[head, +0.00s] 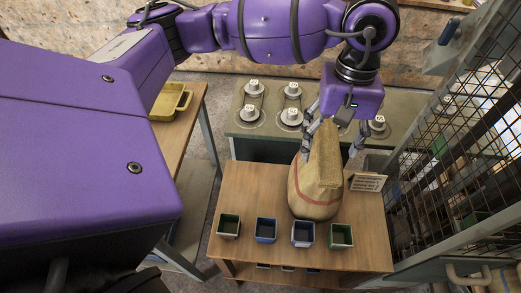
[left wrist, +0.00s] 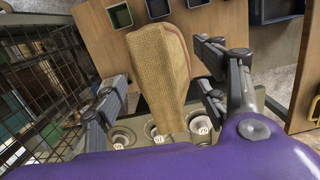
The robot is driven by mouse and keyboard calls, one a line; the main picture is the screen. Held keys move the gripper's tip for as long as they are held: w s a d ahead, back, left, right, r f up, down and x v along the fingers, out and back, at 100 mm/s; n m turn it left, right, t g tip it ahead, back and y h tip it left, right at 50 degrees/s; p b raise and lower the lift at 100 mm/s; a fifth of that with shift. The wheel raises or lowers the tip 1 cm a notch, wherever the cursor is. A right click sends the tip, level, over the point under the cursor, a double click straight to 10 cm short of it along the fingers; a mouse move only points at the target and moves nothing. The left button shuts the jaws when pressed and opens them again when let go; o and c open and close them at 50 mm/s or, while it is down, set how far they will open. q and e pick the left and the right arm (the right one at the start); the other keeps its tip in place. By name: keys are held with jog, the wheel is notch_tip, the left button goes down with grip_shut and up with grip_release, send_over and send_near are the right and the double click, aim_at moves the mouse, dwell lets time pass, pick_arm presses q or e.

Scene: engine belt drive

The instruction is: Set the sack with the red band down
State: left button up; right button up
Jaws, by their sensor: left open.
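The tan sack with the red band (head: 315,187) stands upright on the wooden table (head: 248,187), its narrow top up. The red band runs around its lower body. My left gripper (head: 336,145) is above the table at the sack's top and is open, with a finger on either side. In the left wrist view the sack (left wrist: 160,65) lies between the spread fingers of my left gripper (left wrist: 165,95), with gaps visible on both sides. The sack's underside is hidden. My right gripper is not in view.
Several small square bins, including a green one (head: 229,226) and a blue one (head: 265,230), line the table's front. A small sign (head: 367,182) stands right of the sack. Behind is a bench with round pulleys (head: 254,87). A wire mesh cage (head: 450,130) borders the right.

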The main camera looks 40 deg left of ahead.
aim_at(330, 146)
pick_arm(q)
jog(key=shift+w+a+r+t+y, duration=0.15)
jog(key=shift+w+a+r+t, duration=0.15)
jog(key=shift+w, duration=0.3)
jog(key=shift+w+a+r+t+y, duration=0.1)
jog(key=shift+w+a+r+y, duration=0.1)
jog(key=shift+w+a, duration=0.25)
jog(key=shift+w+f+n, duration=0.1)
jog(key=shift+w+n, duration=0.2)
jog(key=shift+w, duration=0.05)
jog(key=shift+w+d+f+p, duration=0.1)
jog(key=shift+w+f+p, duration=0.05)
jog(key=shift+f, duration=1.1)
jog(key=shift+w+a+f+p, duration=0.1)
jog(key=shift+w+f+p, duration=0.05)
jog(key=shift+f, duration=1.05)
jog(key=shift+w+d+f+p, duration=0.1)
jog(key=shift+w+f+p, duration=0.05)
jog(key=shift+f, duration=1.1)
jog(key=shift+f, duration=0.2)
jog(key=shift+c, duration=0.2)
grip_shut()
jog(key=shift+w+r, duration=0.15)
